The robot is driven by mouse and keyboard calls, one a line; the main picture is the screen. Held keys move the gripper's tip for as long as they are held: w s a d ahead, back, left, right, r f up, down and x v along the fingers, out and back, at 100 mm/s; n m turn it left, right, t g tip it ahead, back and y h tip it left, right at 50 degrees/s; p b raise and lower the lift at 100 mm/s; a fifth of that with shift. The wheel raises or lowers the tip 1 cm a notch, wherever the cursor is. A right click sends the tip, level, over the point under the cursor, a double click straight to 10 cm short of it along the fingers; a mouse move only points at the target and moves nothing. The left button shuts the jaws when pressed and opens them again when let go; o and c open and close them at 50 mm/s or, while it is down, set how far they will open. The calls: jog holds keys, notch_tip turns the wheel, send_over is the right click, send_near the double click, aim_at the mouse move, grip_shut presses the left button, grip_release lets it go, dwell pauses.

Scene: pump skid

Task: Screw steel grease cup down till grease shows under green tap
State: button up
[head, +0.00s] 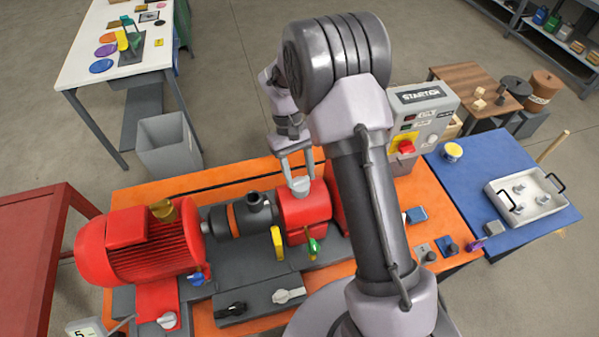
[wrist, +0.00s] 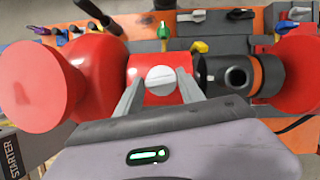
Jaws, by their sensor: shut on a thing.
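The steel grease cup (head: 300,186) sits on top of the red pump housing (head: 306,207) in the head view. It shows in the wrist view as a round pale cap with a slot line (wrist: 160,80). My gripper (head: 297,178) comes down from above and is shut on the cup, one finger on each side. The green tap (head: 313,246) is low on the front of the red housing, and it also shows in the wrist view (wrist: 163,32). I cannot make out any grease under the green tap.
A yellow handle (head: 277,243) stands just left of the green tap. The red motor (head: 138,245) is at the left of the skid. The starter box (head: 421,115) stands behind right. A blue mat (head: 470,190) with a white tray (head: 527,203) lies right. My arm hides part of the skid.

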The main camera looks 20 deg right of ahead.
jog(key=o, duration=1.4)
jog(key=shift+c, duration=0.2)
jog(key=p+v, duration=0.3)
jog(key=v, duration=1.4)
jog(key=shift+r, duration=0.25)
jog(key=shift+w, duration=0.1)
